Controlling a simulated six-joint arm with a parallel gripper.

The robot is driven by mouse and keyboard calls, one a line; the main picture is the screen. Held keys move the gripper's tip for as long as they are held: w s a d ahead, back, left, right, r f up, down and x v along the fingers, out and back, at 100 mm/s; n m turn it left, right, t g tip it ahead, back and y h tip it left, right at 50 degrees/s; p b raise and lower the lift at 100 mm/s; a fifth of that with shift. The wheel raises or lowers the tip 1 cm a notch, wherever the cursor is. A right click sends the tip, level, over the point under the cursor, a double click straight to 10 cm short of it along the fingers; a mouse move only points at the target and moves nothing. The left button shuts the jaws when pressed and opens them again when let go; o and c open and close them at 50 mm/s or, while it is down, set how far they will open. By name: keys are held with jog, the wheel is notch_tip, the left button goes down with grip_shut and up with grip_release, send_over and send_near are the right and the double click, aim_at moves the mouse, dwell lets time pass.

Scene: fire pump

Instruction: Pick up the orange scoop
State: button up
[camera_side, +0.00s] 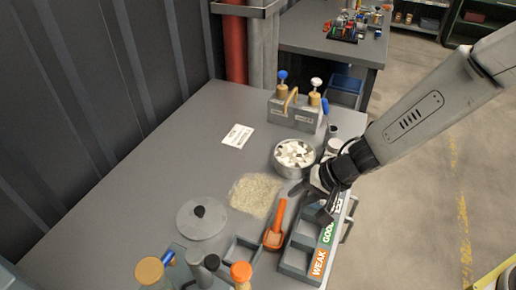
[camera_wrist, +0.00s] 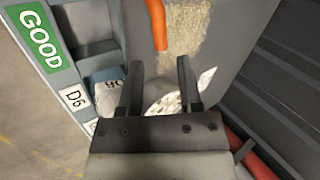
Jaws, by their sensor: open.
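The orange scoop (camera_side: 275,230) lies on the grey table, its bowl end toward the front and its handle pointing up toward the pot. In the wrist view, part of the orange scoop (camera_wrist: 157,22) shows at the top, beyond my fingertips. My gripper (camera_side: 312,197) is at the right side of the table, above the grey tray and close to the scoop's handle end. In the wrist view, my gripper (camera_wrist: 158,75) has its two fingers apart with nothing held between them. The gap between gripper and scoop is hard to judge.
A grey tray (camera_side: 297,262) with GOOD and WEAK labels stands right of the scoop. A pale grain patch (camera_side: 254,195) lies left of it. A pot of white pieces (camera_side: 294,156) stands behind. A round lid (camera_side: 201,218) and several capped containers are toward the front left.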

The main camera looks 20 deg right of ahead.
aim_at(282, 213)
jog(key=shift+s+a+f, duration=0.3)
jog(key=shift+s+a, duration=0.15)
jog(key=shift+f, duration=0.1)
jog(key=shift+x, duration=1.25)
jog(key=shift+x, duration=2.55)
jog(key=shift+a, duration=0.1)
grip_shut()
